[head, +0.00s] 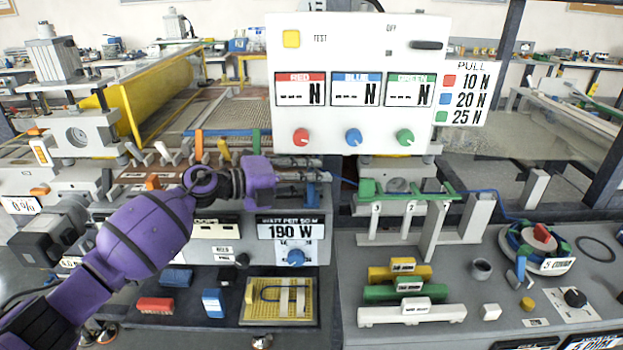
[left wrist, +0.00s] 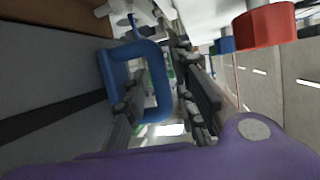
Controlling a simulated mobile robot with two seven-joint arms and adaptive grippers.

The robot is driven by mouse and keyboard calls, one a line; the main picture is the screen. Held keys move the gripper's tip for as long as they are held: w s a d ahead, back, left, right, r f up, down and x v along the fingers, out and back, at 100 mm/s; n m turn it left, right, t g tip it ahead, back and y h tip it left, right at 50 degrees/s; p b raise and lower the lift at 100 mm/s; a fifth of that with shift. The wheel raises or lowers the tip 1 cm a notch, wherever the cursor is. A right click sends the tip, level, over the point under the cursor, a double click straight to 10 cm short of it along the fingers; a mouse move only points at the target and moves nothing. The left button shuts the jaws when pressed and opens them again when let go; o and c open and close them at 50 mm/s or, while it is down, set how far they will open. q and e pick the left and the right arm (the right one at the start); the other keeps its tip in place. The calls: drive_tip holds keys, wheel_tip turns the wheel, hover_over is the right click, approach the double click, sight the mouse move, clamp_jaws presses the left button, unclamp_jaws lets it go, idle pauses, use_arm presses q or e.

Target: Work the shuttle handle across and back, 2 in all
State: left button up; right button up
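The blue U-shaped handle (left wrist: 157,82), which I take to be the shuttle handle, stands at the left-middle of the left wrist view. In the head view a blue part (head: 312,194) shows just below my left fingers. My left gripper (head: 322,170) is purple with grey fingers and reaches right over the machine front. In the left wrist view its two fingers (left wrist: 165,105) are apart, with the handle at or between them. A gap shows beside the right finger, so the grip does not look closed. Contact cannot be told. My right gripper is not in view.
A white panel (head: 360,60) with red, blue and green knobs hangs just above the left gripper. A green-topped rack (head: 405,192) stands to its right. A wattage box (head: 290,230) lies below. Coloured bars (head: 405,293) and a spool (head: 538,243) sit on the right bench.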

use_arm(q)
clamp_jaws()
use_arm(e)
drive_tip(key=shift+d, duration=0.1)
use_arm(q)
drive_tip(key=shift+a, duration=0.1)
drive_tip(key=a+b, duration=0.2)
drive_tip(key=a, duration=1.7)
drive_tip(key=shift+a+f+b, duration=0.1)
drive_tip(key=shift+a+b, duration=0.25)
drive_tip(key=shift+a, duration=0.1)
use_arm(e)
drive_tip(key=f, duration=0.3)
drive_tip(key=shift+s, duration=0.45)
use_arm(q)
drive_tip(key=shift+o, duration=1.3)
unclamp_jaws()
drive_tip(key=shift+o, duration=0.6)
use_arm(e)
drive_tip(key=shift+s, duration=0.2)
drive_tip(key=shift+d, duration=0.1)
